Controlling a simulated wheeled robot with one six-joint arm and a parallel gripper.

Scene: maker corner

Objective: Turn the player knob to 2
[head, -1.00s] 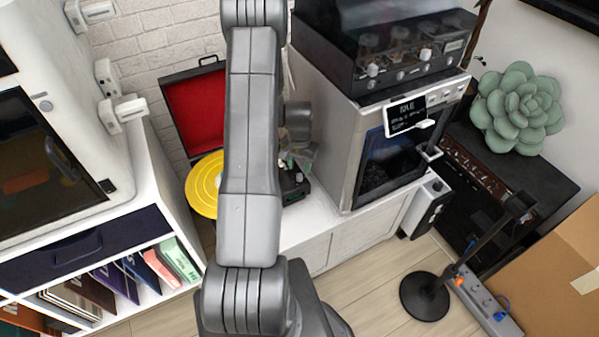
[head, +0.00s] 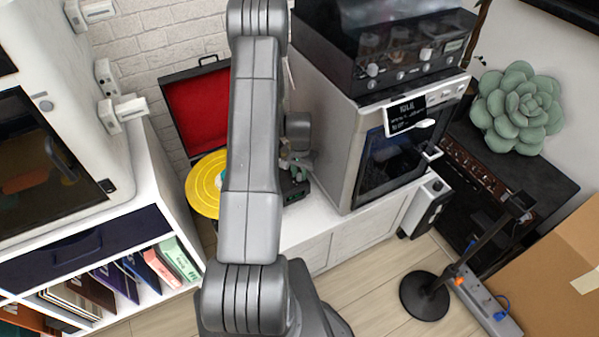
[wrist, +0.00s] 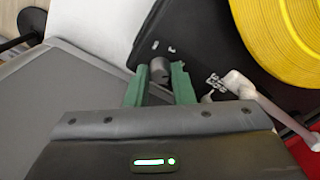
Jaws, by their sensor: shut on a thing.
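The record player is a black case (wrist: 200,50) with a yellow record (wrist: 285,35) on it; its open red lid (head: 205,110) and the record (head: 205,183) also show in the head view, left of my arm. The player knob (wrist: 159,66) is a small dark cylinder at the deck's corner. My gripper (wrist: 158,80) has its two green fingers on either side of the knob and is shut on it. In the head view my gripper (head: 297,163) is small and partly behind my arm. The knob's pointer and the numbers cannot be read.
A light tonearm (wrist: 245,88) lies close to the right finger. A grey oven-like machine (head: 345,140) stands right of the player on the white cabinet (head: 330,240). A shelf with record sleeves (head: 110,275) is at the left.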

